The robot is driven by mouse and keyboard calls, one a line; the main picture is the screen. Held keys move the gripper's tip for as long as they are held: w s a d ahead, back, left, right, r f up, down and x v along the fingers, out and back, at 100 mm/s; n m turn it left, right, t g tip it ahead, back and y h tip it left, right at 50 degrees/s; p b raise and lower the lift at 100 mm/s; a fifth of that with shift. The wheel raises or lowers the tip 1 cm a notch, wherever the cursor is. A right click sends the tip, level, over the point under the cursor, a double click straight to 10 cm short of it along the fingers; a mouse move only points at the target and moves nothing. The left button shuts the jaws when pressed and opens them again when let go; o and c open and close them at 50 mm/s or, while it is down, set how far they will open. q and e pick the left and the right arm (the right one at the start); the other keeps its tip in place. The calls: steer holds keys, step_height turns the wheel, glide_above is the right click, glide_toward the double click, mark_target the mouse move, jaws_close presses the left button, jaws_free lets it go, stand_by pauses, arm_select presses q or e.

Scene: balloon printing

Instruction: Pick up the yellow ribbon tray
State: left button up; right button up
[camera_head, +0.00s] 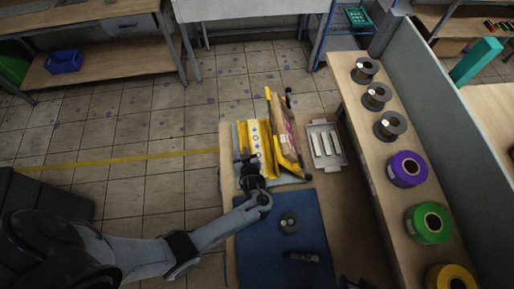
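A yellow tray-like piece (264,147), likely the yellow ribbon tray, is at the far left part of the small work table. It has small dark round marks along a pale strip. Just right of it stands a taller yellow frame (278,113) with a brown and pink part inside. My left gripper (246,161) is at the near left side of the yellow piece, pointing away from me. It overlaps the piece's lower left edge, and whether it touches is unclear. Its fingers are small and dark, so their opening cannot be judged.
A grey metal tray (341,158) with pale bars lies right of the yellow frame. A blue mat (262,235) nearer me holds a dark spool (289,222) and a small black tool (301,257). A shelf (357,110) with several spools runs along the right.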

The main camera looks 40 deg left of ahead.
arm_select(q)
jaws_close()
steer(key=shift+r, duration=0.2)
